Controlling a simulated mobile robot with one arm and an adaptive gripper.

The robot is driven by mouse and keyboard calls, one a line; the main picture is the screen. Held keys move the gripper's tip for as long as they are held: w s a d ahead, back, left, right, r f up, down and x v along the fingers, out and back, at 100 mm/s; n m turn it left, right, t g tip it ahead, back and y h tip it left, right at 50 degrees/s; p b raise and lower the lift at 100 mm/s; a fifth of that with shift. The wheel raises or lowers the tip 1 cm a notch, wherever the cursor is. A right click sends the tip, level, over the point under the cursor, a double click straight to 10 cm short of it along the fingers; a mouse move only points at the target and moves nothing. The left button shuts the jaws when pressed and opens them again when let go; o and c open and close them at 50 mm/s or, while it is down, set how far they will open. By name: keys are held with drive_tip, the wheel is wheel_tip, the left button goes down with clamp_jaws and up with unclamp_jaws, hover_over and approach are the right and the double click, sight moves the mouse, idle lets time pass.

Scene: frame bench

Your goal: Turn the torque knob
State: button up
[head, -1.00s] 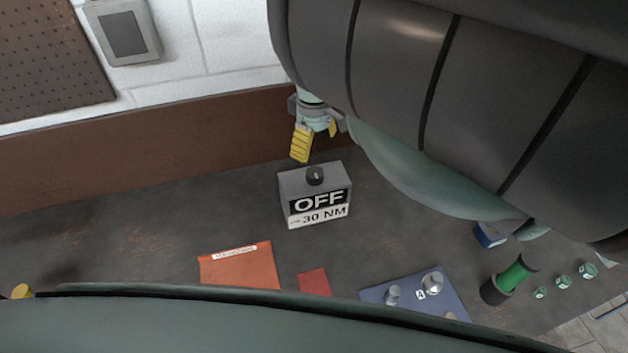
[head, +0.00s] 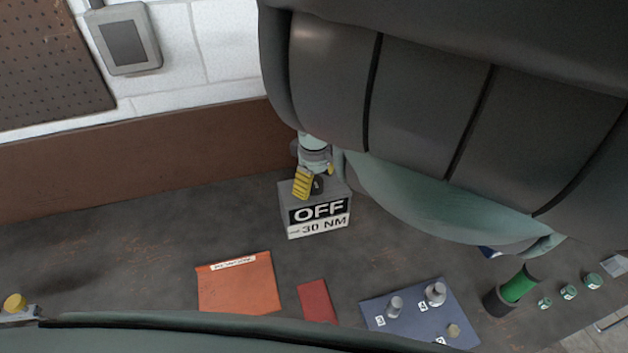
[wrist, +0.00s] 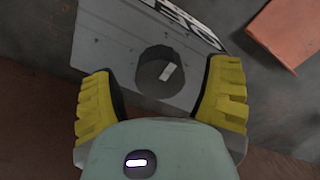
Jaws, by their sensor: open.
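The torque knob (wrist: 159,72) is a dark round dial with a pale pointer mark, on top of a grey box (head: 319,213). The box front reads "OFF" and "30 NM". In the wrist view the knob lies just ahead of and between the yellow fingers of my gripper (wrist: 162,97), with a gap on both sides. In the head view my gripper (head: 316,186) is over the top of the box, and the knob (head: 317,185) is partly hidden behind a finger. My gripper is open and holds nothing.
An orange pouch (head: 238,285), a red piece (head: 316,300) and a blue plate (head: 385,332) with metal fasteners lie nearer on the dark bench. The brown back panel (head: 140,160) runs behind the box.

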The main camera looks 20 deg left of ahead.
drive_tip(key=c, duration=1.2)
drive_tip(key=shift+m, duration=0.3)
drive_tip(key=m, duration=0.2)
drive_tip(key=shift+a+m, duration=0.1)
drive_tip(key=shift+m, duration=0.3)
drive_tip(key=m, duration=0.4)
drive_tip(key=shift+w+b, duration=0.15)
drive_tip(key=shift+b, duration=0.15)
drive_tip(key=m+b, duration=0.1)
drive_tip(key=m, duration=0.4)
drive_tip(key=shift+m+b, duration=1)
drive_tip(key=shift+m, duration=0.7)
